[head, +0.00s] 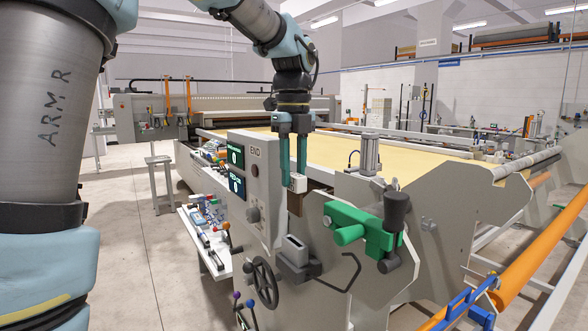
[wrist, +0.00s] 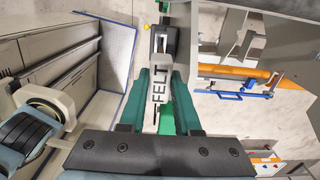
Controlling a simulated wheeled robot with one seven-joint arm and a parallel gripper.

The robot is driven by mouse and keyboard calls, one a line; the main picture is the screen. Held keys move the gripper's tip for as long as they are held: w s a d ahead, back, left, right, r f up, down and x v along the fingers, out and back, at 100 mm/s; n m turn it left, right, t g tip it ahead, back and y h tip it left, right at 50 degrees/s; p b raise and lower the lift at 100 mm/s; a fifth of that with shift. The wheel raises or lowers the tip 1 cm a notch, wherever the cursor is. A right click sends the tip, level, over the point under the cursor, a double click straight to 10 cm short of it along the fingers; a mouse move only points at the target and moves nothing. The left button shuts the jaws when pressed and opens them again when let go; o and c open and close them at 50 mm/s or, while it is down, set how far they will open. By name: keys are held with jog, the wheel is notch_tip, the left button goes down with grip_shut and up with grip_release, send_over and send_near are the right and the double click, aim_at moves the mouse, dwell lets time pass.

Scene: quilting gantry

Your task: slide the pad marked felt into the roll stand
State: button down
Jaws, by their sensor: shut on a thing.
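The pad is held above the edge of the grey machine end, behind the panel marked END. A grey slotted holder (head: 297,250) sits on the front of the machine, below the pad. No label names the roll stand, and I cannot tell which part it is.
The END panel (head: 253,180) with two displays stands left of the gripper. A green clamp with a dark knob (head: 366,230) juts out at the right. A handwheel (head: 264,283) and bent black rod (head: 345,272) project in front. Open floor (head: 120,230) lies left.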

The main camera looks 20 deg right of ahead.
aim_at(293, 200)
jog(key=shift+f+b, duration=1.35)
jog(key=shift+f, duration=1.3)
jog(key=shift+p, duration=0.85)
jog(key=shift+f+b, duration=0.7)
jog(key=shift+f, duration=0.5)
jog(key=shift+r, duration=0.25)
jog(key=shift+r+p, duration=0.65)
jog(key=shift+p, duration=0.3)
jog(key=shift+p, duration=0.8)
dwell(0.7)
jog(key=shift+f, duration=0.25)
dwell(0.3)
